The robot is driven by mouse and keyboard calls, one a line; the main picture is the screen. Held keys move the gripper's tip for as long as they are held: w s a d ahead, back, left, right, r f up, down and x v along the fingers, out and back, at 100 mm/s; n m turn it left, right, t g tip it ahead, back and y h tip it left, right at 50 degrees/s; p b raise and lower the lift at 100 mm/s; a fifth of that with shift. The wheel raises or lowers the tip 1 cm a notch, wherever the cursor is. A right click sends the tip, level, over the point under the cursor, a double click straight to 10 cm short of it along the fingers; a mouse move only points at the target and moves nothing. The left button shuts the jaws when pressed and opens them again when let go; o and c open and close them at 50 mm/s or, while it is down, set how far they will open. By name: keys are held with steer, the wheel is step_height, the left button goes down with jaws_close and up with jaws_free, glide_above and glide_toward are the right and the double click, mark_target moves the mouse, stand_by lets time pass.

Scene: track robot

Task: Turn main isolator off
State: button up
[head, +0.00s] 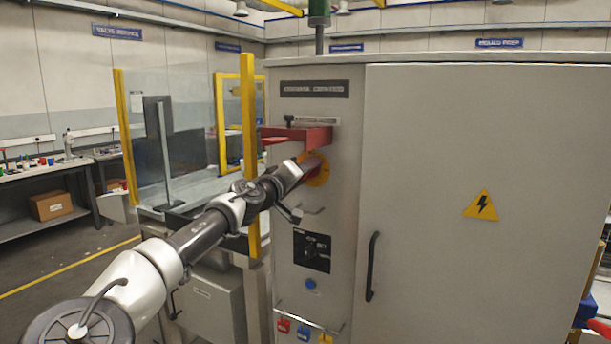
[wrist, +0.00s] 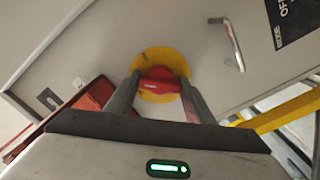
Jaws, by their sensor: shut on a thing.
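The main isolator is a red rotary handle on a round yellow plate (head: 319,173) on the narrow left front of the grey cabinet. In the wrist view the red handle (wrist: 158,76) lies between my two fingers, in front of the yellow plate (wrist: 160,58). My gripper (wrist: 158,95) is shut on the red handle. In the head view my gripper (head: 305,172) reaches the isolator from the left, and my wrist hides part of the handle. I cannot tell the handle's exact angle.
A red box-like bracket (head: 300,136) juts out just above the isolator. The cabinet door has a black handle (head: 372,266). A yellow post (head: 249,150) stands close to my arm.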

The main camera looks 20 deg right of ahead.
steer(key=shift+n, duration=3.9)
steer(key=o, duration=0.7)
steer(key=shift+o, duration=0.2)
steer(key=shift+r, duration=0.1)
steer(key=v, duration=1.7)
steer(key=shift+s, duration=0.2)
steer(key=shift+a, duration=0.15)
